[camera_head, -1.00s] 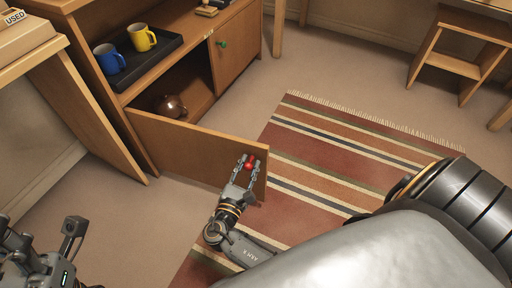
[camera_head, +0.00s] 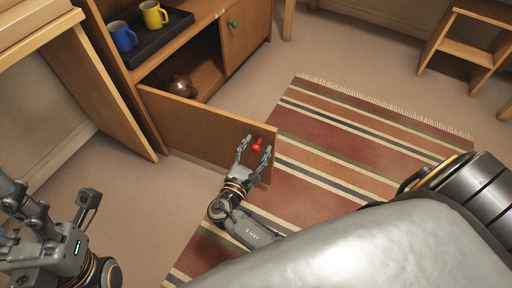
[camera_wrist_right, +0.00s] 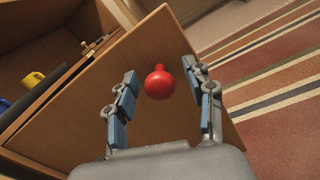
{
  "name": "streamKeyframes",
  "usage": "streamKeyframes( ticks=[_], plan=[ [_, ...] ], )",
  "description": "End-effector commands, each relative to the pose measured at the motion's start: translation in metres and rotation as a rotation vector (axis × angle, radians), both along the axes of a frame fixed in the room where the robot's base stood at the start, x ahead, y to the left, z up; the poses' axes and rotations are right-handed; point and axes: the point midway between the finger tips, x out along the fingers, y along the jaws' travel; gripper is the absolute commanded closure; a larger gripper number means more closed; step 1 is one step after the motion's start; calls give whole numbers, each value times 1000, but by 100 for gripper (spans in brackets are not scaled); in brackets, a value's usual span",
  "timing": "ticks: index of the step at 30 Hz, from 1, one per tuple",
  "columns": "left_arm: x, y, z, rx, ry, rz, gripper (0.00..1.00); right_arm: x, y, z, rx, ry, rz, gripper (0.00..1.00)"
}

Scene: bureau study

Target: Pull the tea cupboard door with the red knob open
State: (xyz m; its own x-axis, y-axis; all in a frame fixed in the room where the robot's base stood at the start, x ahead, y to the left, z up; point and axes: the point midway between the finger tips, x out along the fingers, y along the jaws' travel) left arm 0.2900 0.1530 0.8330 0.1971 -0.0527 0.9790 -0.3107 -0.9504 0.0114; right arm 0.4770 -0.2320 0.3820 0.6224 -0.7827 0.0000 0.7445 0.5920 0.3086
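The tea cupboard door (camera_head: 200,125) is swung wide open, standing out from the cupboard over the floor and the rug's edge. Its red knob (camera_head: 257,145) is near the free end. My right gripper (camera_head: 255,146) is open, its fingers apart on either side of the knob. In the right wrist view the knob (camera_wrist_right: 160,84) sits between the spread fingers without either touching it. My left gripper (camera_head: 58,210) is at the lower left, away from the door; its fingertips are not clear enough to tell their state.
A brown teapot (camera_head: 180,87) stands inside the open cupboard. A blue mug (camera_head: 122,37) and a yellow mug (camera_head: 153,15) stand on a dark tray (camera_head: 181,22) on top. The door with the green knob (camera_head: 233,24) is shut. A striped rug (camera_head: 345,150) lies right of the open door.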

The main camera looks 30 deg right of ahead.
Motion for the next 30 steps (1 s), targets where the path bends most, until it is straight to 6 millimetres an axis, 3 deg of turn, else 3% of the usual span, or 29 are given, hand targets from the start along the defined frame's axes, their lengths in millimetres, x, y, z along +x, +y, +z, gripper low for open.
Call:
streamKeyframes(
  ticks=[8,21,30],
  plan=[
    [0,1,1,-3,-4,1,48,0,1,12,2,-3,1,47],
    [0,0,0,-1,-1,0,48,0,0,88,2,-4,-1,47],
    [0,0,0,0,0,0,48,0,0,100,0,1,0,47]
  ],
)
